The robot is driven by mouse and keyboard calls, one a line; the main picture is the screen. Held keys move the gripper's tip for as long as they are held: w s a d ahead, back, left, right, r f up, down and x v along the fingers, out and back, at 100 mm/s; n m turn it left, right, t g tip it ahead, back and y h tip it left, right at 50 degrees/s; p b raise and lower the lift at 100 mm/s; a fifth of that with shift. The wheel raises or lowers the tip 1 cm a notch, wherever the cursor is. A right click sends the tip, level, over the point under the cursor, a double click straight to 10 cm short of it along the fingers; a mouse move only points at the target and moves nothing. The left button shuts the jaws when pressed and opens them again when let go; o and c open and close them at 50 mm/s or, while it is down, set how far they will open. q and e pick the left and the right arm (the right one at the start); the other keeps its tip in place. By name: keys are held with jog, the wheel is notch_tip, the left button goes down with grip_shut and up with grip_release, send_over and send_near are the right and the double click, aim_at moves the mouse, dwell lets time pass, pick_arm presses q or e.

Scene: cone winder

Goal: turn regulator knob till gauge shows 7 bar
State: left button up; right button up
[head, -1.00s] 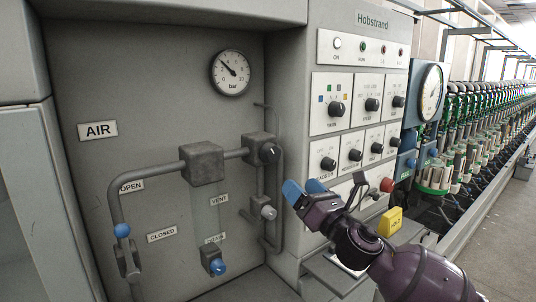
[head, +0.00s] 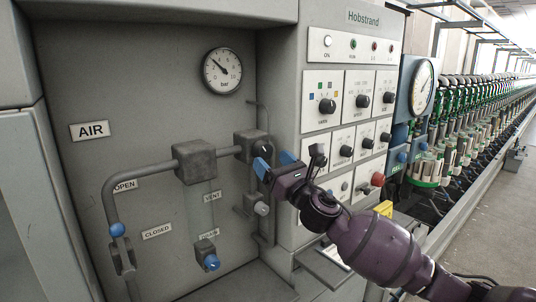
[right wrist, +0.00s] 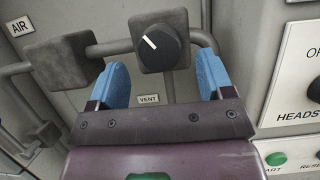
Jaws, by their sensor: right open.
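The round pressure gauge marked bar (head: 222,71) is on the grey panel. Its needle points to the upper left, in the lower half of the scale; the exact figure is too small to read. The black regulator knob (head: 263,148) sits on a grey block on the pipe. It shows in the right wrist view (right wrist: 156,47) with a white line slanting to the upper left. My right gripper (head: 273,162) is open and empty in front of the knob. Its blue fingers lie on either side of the knob in the right wrist view, with no clear contact. My left gripper is not in view.
Pipes and a second block (head: 194,161) lie left of the knob. A grey lower knob (head: 261,208) and a blue-tipped drain valve (head: 211,262) are below. The Hobstrand control panel (head: 353,60) stands close on the right, with a red button (head: 378,179).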

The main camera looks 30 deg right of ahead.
aim_at(263, 151)
jog(key=shift+x, duration=1.3)
jog(key=c, duration=0.9)
